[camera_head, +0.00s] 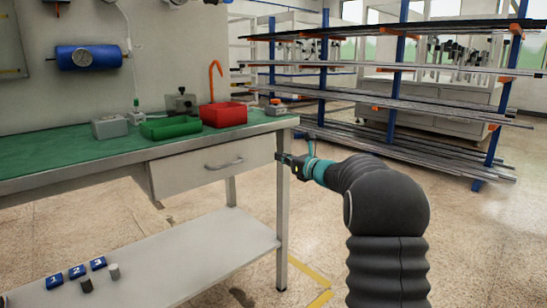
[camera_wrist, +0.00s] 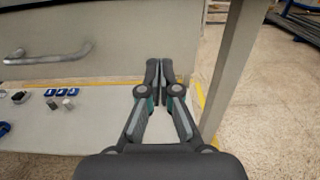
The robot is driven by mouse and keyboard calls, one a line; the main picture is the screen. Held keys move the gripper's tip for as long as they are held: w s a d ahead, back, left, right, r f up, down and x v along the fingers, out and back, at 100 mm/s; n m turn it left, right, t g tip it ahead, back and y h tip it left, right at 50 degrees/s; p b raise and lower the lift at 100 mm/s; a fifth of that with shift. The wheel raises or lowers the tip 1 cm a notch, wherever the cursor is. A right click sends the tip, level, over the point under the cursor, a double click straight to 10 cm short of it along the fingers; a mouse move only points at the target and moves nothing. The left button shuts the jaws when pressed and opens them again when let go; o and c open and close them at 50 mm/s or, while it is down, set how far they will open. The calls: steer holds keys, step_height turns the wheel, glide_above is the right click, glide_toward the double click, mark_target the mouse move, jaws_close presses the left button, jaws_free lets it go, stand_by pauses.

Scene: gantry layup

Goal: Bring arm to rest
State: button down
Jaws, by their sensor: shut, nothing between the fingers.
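My gripper (camera_wrist: 160,75) is shut and empty in the wrist view, its two fingertips together. In the head view my gripper (camera_head: 281,158) is at the right front corner of the workbench, beside the right end of the drawer (camera_head: 210,166). My arm reaches up from the bottom right and bends left toward the bench. I cannot tell from the head view whether the fingertips touch the bench. In the wrist view the drawer's handle (camera_wrist: 50,56) is to the left of the fingers, and a bench leg (camera_wrist: 228,70) is to their right.
The green bench top (camera_head: 60,152) holds a red bin (camera_head: 223,115), a green bin (camera_head: 171,127) and grey boxes. The lower shelf (camera_head: 190,262) carries numbered blue blocks (camera_head: 76,271) and small cylinders. A rack of long bars (camera_head: 400,100) stands behind. The floor right of the bench is open.

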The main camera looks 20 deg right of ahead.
steer(key=d+v, duration=0.1)
steer(key=v, duration=0.6)
steer(key=s+a+f+n+g, duration=0.2)
steer(key=s+f+n+g, duration=0.1)
steer(key=f+n, duration=0.15)
steer(key=s+a+f+n+g, duration=0.2)
steer(key=s+f+n, duration=0.15)
steer(key=f, duration=0.25)
steer(key=s+a+f+n+g+h, duration=0.1)
steer(key=s+a+f+n+g, duration=0.1)
steer(key=s+n, duration=0.25)
steer(key=s+a+f+n+g+h, duration=0.1)
steer(key=s+a+f+n+g, duration=0.15)
steer(key=s, duration=0.35)
steer(key=s+a+r+n+g+h+p, duration=0.1)
steer(key=s+a+n+g+h, duration=0.15)
steer(key=s+n, duration=0.6)
steer(key=s+a+r+n+g+h+p, duration=0.1)
steer(key=s+n+h, duration=0.25)
steer(key=s, duration=1.05)
steer(key=s+a+r+n+t+p, duration=0.2)
steer(key=s+r+n, duration=0.1)
steer(key=s+r, duration=0.2)
steer(key=shift+s+a+t, duration=0.3)
steer(key=shift+s+t, duration=0.1)
steer(key=shift+s, duration=0.4)
